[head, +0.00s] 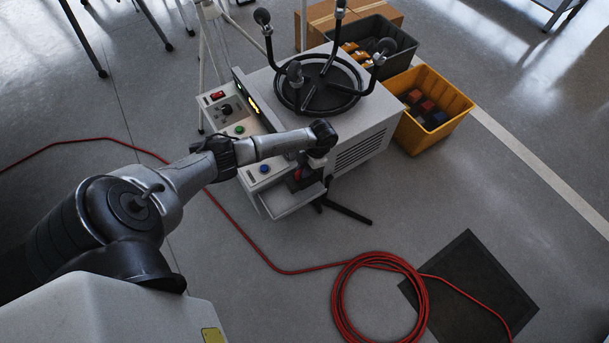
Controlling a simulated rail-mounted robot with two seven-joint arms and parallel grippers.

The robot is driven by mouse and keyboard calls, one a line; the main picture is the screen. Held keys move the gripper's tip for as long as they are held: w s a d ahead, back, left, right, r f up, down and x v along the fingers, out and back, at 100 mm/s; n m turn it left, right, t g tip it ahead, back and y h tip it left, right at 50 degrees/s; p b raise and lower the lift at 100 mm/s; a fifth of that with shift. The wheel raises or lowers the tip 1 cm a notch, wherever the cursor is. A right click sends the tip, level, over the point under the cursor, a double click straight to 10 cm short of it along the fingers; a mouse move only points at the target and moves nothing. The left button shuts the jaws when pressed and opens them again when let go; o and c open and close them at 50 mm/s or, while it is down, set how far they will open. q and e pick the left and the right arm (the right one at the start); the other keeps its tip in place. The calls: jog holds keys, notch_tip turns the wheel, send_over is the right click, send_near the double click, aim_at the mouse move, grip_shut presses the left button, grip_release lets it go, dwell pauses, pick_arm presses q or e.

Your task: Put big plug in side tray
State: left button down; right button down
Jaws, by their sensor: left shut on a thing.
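My left gripper (308,176) points down at the near side of the grey machine, and the wrist above it hides most of the fingers. It is shut on a small red and dark thing, which seems to be the big plug (299,175); its shape is mostly hidden. The side tray (285,206) is a pale, shallow tray on the machine's near side. The gripper and plug are over or in its far right part; I cannot tell whether the plug touches the tray floor. My right gripper is not in view.
The grey machine (362,152) carries a black ring (284,98) with upright knobbed rods. Its control panel (236,118) has coloured buttons. A yellow crate (452,108) and a dark crate (400,50) hold several items. A red hose (342,297) lies coiled on the floor.

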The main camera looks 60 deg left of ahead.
pick_arm(q)
notch_tip(320, 180, down, 4)
jog(key=shift+s+r+b, duration=0.1)
jog(key=shift+r+b, duration=0.15)
jog(key=shift+b, duration=0.6)
jog(key=shift+f, duration=0.1)
jog(key=c, duration=1.1)
grip_release()
